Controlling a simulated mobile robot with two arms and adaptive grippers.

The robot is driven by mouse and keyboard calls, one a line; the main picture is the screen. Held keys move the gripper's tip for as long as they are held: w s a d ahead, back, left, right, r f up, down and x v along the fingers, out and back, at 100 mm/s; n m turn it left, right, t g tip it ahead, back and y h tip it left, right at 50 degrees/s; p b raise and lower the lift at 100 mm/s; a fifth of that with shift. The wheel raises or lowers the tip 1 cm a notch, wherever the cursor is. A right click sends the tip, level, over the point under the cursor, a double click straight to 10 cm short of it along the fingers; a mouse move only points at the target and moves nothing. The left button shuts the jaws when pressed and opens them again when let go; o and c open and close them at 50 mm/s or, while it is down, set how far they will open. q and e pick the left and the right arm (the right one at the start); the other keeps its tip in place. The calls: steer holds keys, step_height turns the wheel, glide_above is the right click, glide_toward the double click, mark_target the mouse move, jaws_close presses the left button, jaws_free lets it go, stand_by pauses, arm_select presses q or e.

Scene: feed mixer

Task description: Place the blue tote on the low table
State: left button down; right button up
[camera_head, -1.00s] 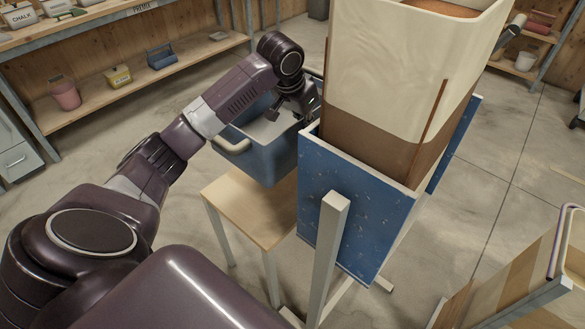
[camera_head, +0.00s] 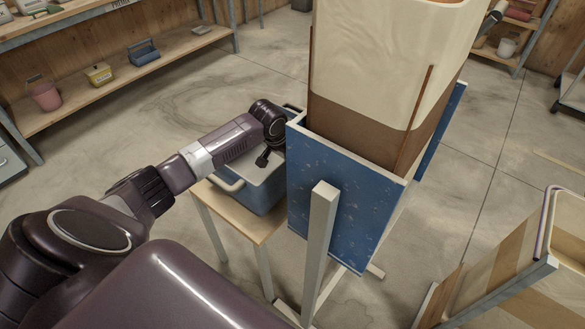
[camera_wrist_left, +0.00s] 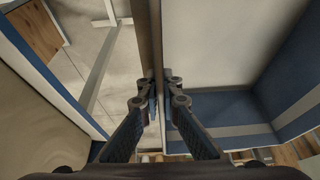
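The blue tote (camera_head: 268,192), pale inside with a light handle on its near left side, is level at the wooden top of the low table (camera_head: 234,216). Its base looks to be on the tabletop, but any small gap cannot be told. My left gripper (camera_wrist_left: 161,92) is shut on the tote's rim in the left wrist view, one finger each side of the wall. The tote's inside (camera_wrist_left: 215,45) shows to the right there. In the head view the fingers are mostly hidden by my wrist and the mixer. My right gripper is not in view.
The feed mixer's blue panel (camera_head: 338,190) and cream hopper (camera_head: 385,60) stand close to the tote's right, hiding part of it. A wooden shelf (camera_head: 150,72) with small containers is at the back left. Open concrete floor lies between shelf and table.

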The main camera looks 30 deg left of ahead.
mark_target(283, 163)
arm_select(q)
step_height(283, 163, down, 2)
steer(key=shift+w+f, duration=0.1)
steer(key=shift+f, duration=0.05)
steer(key=c, duration=2.2)
jaws_free()
steer(key=shift+o, duration=0.2)
steer(key=v, duration=1.2)
steer(key=shift+p, duration=0.35)
